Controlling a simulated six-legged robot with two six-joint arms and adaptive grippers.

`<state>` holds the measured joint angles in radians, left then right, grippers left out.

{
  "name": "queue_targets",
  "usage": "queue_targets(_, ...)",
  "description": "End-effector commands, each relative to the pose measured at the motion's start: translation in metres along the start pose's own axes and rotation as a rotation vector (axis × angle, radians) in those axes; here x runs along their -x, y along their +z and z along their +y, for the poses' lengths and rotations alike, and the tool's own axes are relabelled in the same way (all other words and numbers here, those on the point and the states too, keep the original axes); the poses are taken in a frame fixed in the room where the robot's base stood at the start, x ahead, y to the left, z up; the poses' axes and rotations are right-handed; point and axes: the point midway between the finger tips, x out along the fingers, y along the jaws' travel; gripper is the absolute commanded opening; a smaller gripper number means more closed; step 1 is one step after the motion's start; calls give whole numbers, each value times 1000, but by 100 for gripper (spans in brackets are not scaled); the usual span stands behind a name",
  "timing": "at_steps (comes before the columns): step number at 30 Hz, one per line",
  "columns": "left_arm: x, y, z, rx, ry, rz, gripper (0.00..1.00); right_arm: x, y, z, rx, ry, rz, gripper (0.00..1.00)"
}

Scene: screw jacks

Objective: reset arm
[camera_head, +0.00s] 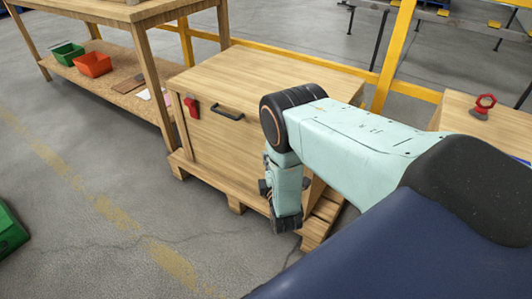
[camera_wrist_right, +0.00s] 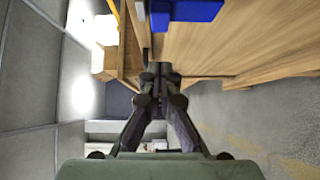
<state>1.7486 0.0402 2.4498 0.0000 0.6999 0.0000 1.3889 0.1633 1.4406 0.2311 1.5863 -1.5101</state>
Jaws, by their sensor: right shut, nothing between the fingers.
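My right arm (camera_head: 360,135) is pale green with black joints and reaches in from the right in the head view. Its forearm folds down beside a wooden crate. The right gripper shows in the wrist view (camera_wrist_right: 160,78), with its dark fingers together and nothing between them. In the head view its fingers are hard to make out against the wrist. My left gripper is not in view.
The wooden crate (camera_head: 215,120) stands on a pallet (camera_head: 237,203) next to my arm. A workbench shelf (camera_head: 125,90) holds green (camera_head: 67,54) and red bins (camera_head: 93,64). A red-topped jack (camera_head: 484,105) stands on wood at right.

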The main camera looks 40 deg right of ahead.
Motion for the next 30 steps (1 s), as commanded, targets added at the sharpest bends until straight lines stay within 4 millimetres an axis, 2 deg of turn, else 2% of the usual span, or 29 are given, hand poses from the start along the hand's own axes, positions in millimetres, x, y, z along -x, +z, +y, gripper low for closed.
queue_targets(1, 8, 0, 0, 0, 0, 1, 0, 9, 0, 4, 0, 0, 0, 0)
queue_targets(6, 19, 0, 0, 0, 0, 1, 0, 41, 1, 3, 0, -1, 1, 0)
queue_targets(12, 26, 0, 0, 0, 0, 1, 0, 68, 1, 2, 0, 2, 1, 0)
queue_targets(18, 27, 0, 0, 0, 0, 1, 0, 78, 1, 1, -1, 3, -1, 0)
queue_targets(26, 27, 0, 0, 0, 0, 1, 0, 79, 0, -1, -50, -5, -1, 0)
queue_targets(29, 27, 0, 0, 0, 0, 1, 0, 82, 1, -18, -183, -82, -9, 0)
queue_targets(30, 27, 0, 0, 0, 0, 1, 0, 89, 2, -31, -256, -148, -19, 0)
